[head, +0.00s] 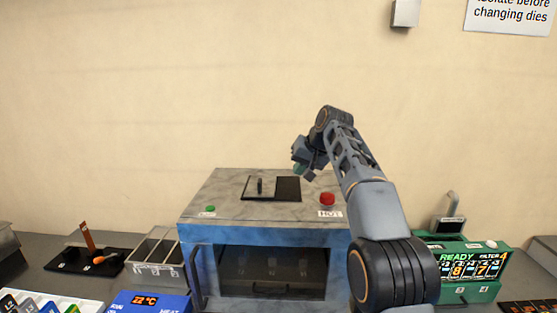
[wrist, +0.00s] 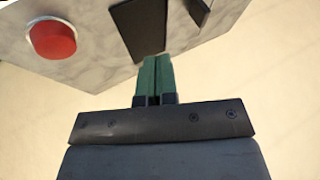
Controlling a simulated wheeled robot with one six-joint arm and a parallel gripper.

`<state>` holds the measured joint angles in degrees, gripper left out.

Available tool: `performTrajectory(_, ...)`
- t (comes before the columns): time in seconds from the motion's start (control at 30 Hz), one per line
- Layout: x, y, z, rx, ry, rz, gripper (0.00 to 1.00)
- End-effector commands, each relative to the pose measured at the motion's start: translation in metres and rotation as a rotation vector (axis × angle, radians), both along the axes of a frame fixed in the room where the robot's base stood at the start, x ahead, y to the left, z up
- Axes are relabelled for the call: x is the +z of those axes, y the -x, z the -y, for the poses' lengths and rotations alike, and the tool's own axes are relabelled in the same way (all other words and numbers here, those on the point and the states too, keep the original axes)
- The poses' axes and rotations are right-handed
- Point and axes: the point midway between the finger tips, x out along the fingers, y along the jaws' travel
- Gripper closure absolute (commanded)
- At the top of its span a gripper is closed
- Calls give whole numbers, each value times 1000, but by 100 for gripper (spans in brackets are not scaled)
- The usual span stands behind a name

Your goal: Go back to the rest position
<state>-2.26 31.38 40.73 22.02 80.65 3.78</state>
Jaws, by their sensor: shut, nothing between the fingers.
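My gripper (head: 299,169) is raised above the back right part of a grey box-shaped machine (head: 230,192) in the head view. In the wrist view the two green fingers of my gripper (wrist: 154,62) are together, with nothing between them. The machine's top has a dark opening (head: 288,188) with a plate and small upright handle (head: 260,186) at its left. A red button (head: 327,199) sits at the top's right, and it also shows in the wrist view (wrist: 52,39). A green button (head: 210,209) is at the left. My arm hides part of the machine's right side.
A metal bin with compartments (head: 155,258), a black mat (head: 62,262) with tools and a blue display unit (head: 150,302) stand at the left. A green unit reading READY (head: 465,262) stands at the right. The wall behind is bare apart from a sign (head: 510,14) and a small box (head: 406,12).

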Motion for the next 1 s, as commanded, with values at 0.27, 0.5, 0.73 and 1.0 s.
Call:
performTrajectory(0.27,-25,99,35,-79,125,-11,100)
performTrajectory(0.5,-89,204,62,-109,243,-19,100)
performTrajectory(0.73,-162,286,80,-110,334,-26,100)
performTrajectory(1.0,-212,332,88,-100,385,-30,100)
